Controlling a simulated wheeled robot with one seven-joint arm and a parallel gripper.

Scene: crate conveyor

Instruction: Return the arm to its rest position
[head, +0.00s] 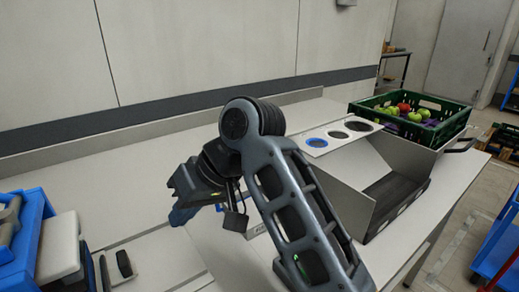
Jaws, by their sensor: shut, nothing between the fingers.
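My arm rises from the bottom of the head view, bends at a dark round joint and folds down to the left. My gripper (181,216) hangs at the end of it, left of the forearm, above the white worktop (120,190). It is shut and empty. Its fingertips are small and partly hidden by the gripper's own body. It touches no object that I can see.
A metal chute housing (345,180) with round openings on top stands right of my arm. Behind it is a green crate (445,131) of red and green produce. A blue bin (30,235) with light-coloured items is at lower left. The left worktop is largely clear.

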